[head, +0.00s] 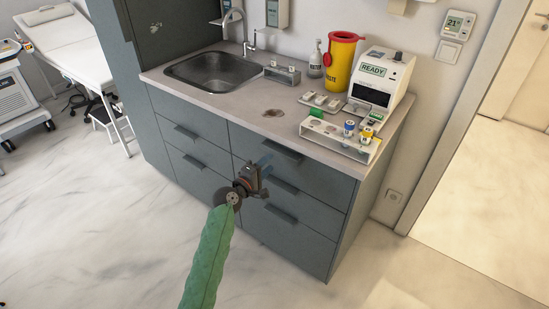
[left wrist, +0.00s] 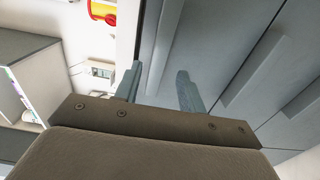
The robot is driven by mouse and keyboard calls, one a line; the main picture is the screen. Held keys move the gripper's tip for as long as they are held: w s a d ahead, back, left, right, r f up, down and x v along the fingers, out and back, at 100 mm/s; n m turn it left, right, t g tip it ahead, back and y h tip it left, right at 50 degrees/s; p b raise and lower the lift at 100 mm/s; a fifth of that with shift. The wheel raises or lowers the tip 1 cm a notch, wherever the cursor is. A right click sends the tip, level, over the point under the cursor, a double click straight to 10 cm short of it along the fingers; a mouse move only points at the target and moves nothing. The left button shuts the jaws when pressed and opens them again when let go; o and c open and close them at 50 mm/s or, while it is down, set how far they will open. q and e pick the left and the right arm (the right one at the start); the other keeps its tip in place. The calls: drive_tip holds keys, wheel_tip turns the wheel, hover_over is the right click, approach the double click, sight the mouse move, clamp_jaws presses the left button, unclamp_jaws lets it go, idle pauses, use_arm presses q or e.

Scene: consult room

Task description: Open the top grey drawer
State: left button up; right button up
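The grey cabinet has two columns of drawers. The top grey drawer of the right column (head: 315,177) looks shut, flush with the front, with a dark bar handle (head: 281,149) near its upper edge. My left gripper (head: 264,162) is in front of this drawer, its fingertips close to the left end of the handle. In the left wrist view, its two fingers (left wrist: 158,80) are apart, and the top handle (left wrist: 178,42) runs into the gap between them. Whether they touch it I cannot tell. My right gripper is not in view.
The worktop (head: 233,108) overhangs the drawers and carries a sink (head: 213,70), a yellow waste bin (head: 341,60), a white analyser (head: 379,82) and a tube rack (head: 340,135). Lower drawer handles (head: 280,215) stick out below. The floor in front is clear.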

sight(278, 155)
use_arm(q)
drive_tip(key=shift+p+x, duration=0.35)
drive_tip(key=shift+x, duration=1.95)
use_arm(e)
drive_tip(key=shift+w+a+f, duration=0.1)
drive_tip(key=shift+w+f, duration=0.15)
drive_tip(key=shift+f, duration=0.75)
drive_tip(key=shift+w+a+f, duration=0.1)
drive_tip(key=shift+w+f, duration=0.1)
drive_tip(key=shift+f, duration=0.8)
use_arm(q)
drive_tip(key=shift+f, duration=0.1)
clamp_jaws()
